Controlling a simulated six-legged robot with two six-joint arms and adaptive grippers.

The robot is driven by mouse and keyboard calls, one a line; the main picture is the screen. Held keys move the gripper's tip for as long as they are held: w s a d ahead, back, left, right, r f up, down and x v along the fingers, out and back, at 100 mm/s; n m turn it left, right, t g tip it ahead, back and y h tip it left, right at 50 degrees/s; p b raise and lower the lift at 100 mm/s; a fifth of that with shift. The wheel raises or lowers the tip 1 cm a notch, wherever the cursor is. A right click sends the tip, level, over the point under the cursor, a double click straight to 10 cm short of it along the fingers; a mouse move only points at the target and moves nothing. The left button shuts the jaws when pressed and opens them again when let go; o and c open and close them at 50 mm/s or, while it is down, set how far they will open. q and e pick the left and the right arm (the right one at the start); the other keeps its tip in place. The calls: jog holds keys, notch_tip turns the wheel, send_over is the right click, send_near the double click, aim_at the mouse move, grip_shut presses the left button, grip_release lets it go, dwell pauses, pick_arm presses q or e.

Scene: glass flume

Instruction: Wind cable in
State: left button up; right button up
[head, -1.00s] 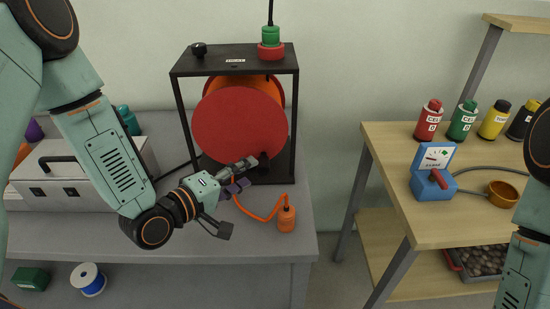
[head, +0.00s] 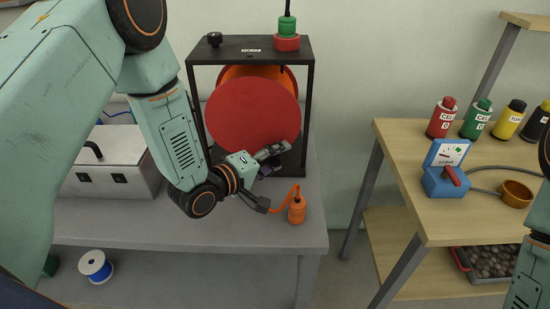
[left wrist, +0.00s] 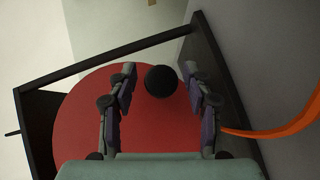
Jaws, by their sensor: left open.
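A cable reel with a red disc (head: 252,112) sits in a black frame (head: 310,100) on the grey bench. An orange cable (head: 283,204) runs from near the reel's foot to an orange plug (head: 297,209) standing on the bench. My left gripper (head: 272,158) is in front of the disc's lower right part. In the left wrist view its two fingers (left wrist: 159,80) are apart, with a round black knob (left wrist: 161,81) between their tips. I see a gap on each side of the knob. In the head view the gripper largely hides the knob. My right gripper is out of view.
A green and red fitting (head: 287,34) tops the frame. On the right, a wooden table (head: 400,140) holds several bottles, a blue device (head: 446,180) and an orange-brown bowl (head: 515,194). A gap separates bench and table.

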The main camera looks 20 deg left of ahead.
pick_arm(q)
jog(key=shift+w+f, duration=0.1)
jog(key=shift+w, duration=0.05)
jog(key=shift+c, duration=0.3)
jog(key=shift+s+a, duration=0.1)
jog(key=shift+s, duration=0.1)
jog(key=c, duration=0.4)
grip_shut()
